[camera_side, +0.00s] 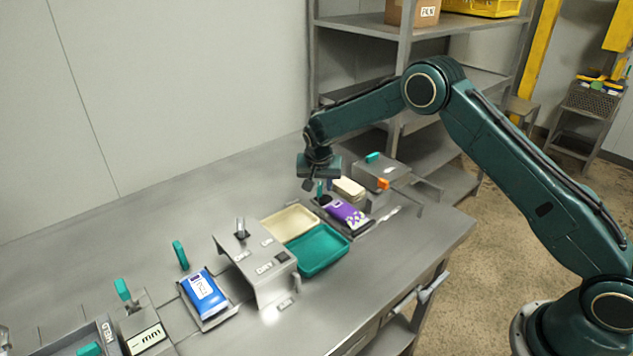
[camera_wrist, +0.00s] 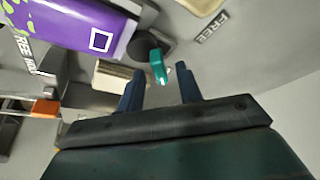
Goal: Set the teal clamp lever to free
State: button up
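A small teal lever (camera_wrist: 158,66) rises from a dark round base beside a purple pouch (camera_wrist: 88,28) in the wrist view. A FREE label (camera_wrist: 212,27) lies up and right of it; a second label reading FREE and partly HOLD is at the left. My gripper (camera_wrist: 160,78) is open, its two dark fingers spread to either side of the lever's tip in the picture; I cannot tell whether they touch it. In the side view my gripper (camera_side: 319,184) points down over the lever (camera_side: 320,189), beside the purple pouch (camera_side: 345,213).
Other teal levers stand further left, one (camera_side: 180,254) by a blue pouch (camera_side: 204,293) and one (camera_side: 122,289) near the front. Cream and teal trays (camera_side: 322,262) and a grey dry station (camera_side: 258,262) sit mid-table. A grey box (camera_side: 380,171) with an orange part stands right.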

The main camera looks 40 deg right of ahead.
jog(key=shift+d+f, duration=0.1)
jog(key=shift+f, duration=0.25)
grip_shut()
